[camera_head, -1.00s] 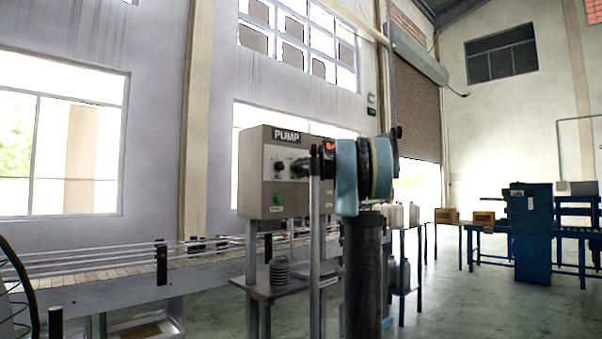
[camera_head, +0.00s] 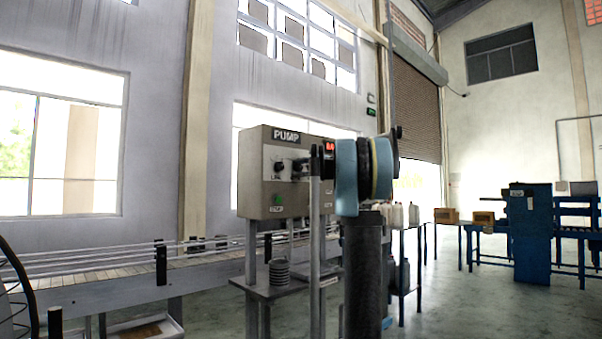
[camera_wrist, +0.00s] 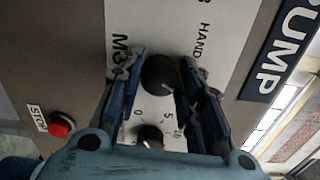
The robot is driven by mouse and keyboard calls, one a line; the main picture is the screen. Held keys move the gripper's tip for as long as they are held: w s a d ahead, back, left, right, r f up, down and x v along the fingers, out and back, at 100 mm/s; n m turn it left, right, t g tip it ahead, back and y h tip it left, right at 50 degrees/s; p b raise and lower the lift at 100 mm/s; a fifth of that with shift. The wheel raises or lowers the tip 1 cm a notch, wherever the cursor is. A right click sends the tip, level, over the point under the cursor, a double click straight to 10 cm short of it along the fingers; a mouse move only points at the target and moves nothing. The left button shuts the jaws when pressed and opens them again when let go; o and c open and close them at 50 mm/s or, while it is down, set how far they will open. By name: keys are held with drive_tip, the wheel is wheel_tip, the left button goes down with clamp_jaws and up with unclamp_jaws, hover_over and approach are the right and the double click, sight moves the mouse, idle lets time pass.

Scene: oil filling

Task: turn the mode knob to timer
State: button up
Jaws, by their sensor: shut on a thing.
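The pump box (camera_head: 252,180) stands in the middle of the head view, with its PUMP label at the top. In the wrist view my gripper (camera_wrist: 162,80) has its two fingers on either side of the round dark mode knob (camera_wrist: 158,72) and is shut on it. The panel turns sideways there. The word HAND shows beside the knob, another word is cut off at the top edge, and a finger partly covers the MODE label. The knob's pointer direction is too dark to tell. In the head view my wrist hides the box's right side.
A second, smaller knob (camera_wrist: 149,136) with a 0, 5, 10 scale sits close to my fingers. A red STOP button (camera_wrist: 61,126) is to the left. The head view shows a green button (camera_head: 278,199), a red display (camera_head: 330,146) and a conveyor (camera_head: 110,275) at left.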

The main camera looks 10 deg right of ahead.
drive_tip(key=shift+f+m, duration=0.1)
drive_tip(key=shift+m, duration=0.4)
drive_tip(key=o, duration=1.1)
drive_tip(key=shift+w+d, duration=0.1)
drive_tip(key=shift+c, duration=0.2)
drive_tip(key=v, duration=1.2)
drive_tip(key=shift+f, duration=0.15)
